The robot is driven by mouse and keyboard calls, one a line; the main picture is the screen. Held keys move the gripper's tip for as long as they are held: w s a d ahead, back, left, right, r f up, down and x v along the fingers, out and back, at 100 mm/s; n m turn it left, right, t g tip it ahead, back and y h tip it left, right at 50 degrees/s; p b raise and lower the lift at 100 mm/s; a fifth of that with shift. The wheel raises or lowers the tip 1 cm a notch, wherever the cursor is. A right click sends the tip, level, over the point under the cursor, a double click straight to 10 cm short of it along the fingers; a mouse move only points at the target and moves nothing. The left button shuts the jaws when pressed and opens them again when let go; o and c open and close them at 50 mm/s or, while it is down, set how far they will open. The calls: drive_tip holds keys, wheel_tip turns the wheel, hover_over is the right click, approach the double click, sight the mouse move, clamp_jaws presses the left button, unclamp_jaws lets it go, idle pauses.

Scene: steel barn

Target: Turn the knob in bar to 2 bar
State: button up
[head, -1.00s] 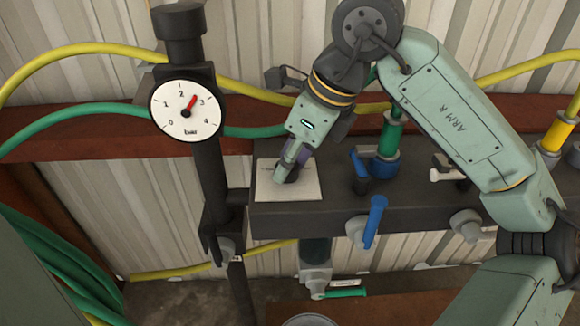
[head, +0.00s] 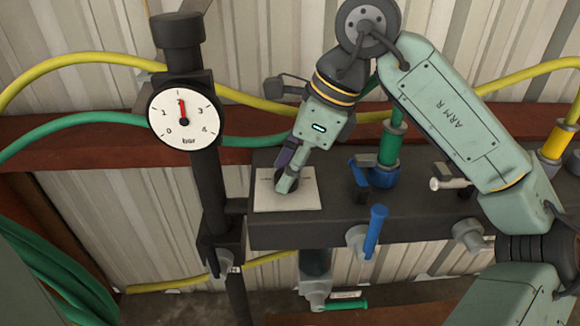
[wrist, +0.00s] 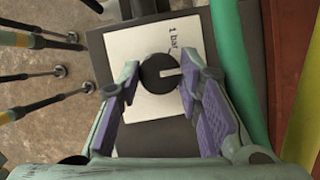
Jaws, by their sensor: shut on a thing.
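The dark round knob (wrist: 158,75) sits on a white plate (head: 305,199) on the dark manifold block. The plate also shows in the wrist view (wrist: 120,45), where a "1 bar" mark is legible beside the knob. A pale pointer stripe on the knob points right in that view. My gripper (wrist: 160,80) has its purple-padded fingers on either side of the knob and is shut on it. In the head view my gripper (head: 287,183) covers most of the knob. The round white gauge (head: 184,135) marked "bar" has its red needle at about 2.
A blue lever (head: 375,230) sticks out from the block right of the plate. A blue and green fitting (head: 388,160) and a white-handled valve (head: 450,183) stand along the block. Yellow (head: 80,65) and green hoses (head: 70,122) cross behind.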

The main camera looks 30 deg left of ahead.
drive_tip(key=o, duration=1.2)
drive_tip(key=shift+c, duration=0.2)
drive_tip(key=v, duration=1.2)
